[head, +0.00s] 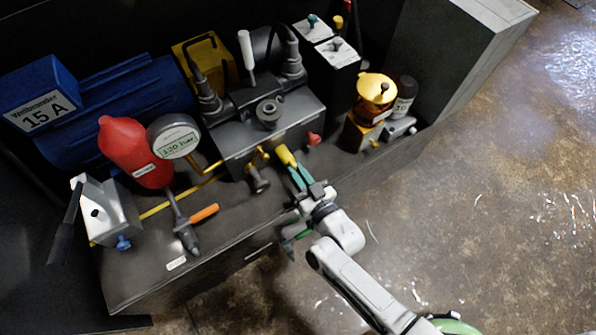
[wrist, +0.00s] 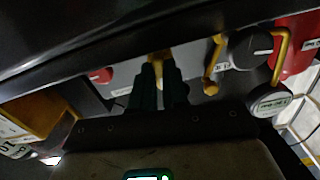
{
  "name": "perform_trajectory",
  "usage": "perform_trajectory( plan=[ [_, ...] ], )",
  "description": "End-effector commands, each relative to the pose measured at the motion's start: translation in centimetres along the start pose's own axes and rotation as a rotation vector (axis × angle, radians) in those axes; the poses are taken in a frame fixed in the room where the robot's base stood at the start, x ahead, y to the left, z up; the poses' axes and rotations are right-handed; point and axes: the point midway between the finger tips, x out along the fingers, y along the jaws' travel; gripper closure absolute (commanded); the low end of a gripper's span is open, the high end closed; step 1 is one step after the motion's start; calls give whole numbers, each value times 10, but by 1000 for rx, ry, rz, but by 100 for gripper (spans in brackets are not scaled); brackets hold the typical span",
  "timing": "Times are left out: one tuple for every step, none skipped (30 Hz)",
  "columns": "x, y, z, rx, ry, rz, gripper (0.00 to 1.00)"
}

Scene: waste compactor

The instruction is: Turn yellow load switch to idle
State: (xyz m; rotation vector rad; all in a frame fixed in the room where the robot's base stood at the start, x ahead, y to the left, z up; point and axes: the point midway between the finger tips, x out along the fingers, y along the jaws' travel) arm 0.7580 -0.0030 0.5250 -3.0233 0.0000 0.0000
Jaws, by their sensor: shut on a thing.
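The yellow load switch (head: 286,154) shows in the head view as a yellow handle on the front of the dark valve block, at the middle of the machine. My gripper (head: 297,174) reaches up to it from below right, with its green fingers at the handle. In the wrist view the two dark fingers (wrist: 159,85) are close together, and a bit of the yellow switch (wrist: 160,57) shows at their tips. My gripper is shut on it. The fingers hide part of the switch, and I cannot read its position or any label for it.
A red knob (head: 313,139) sits just right of the switch, and a dark fitting (head: 258,180) just left. A gauge (head: 174,137), a red vessel (head: 134,152) and an orange-handled valve (head: 204,213) stand further left. A yellow-capped unit (head: 376,90) stands right. Open floor lies right.

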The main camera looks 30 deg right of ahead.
Motion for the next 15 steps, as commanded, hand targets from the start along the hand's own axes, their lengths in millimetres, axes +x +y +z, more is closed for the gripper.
perform_trajectory(
  plan=[
    [0,0,0,-24,-2,1,100],
    [0,0,0,-38,-2,1,100],
    [0,0,0,-55,-2,1,100],
    [0,0,1,-66,-2,1,100],
    [-1,1,1,-78,-2,2,100],
    [-1,1,1,-90,-2,2,100],
    [-1,1,1,-98,-2,1,100],
    [-1,0,1,-106,-2,1,100],
    [-1,0,1,-114,-2,1,100],
    [-1,0,1,-120,-2,0,100],
    [-1,0,1,-124,-2,0,100],
    [-1,0,1,-128,-2,0,100],
    [-1,0,1,-131,-2,0,100],
    [-1,0,1,-132,-2,0,100],
    [-1,0,1,-134,-2,0,100]
  ],
)
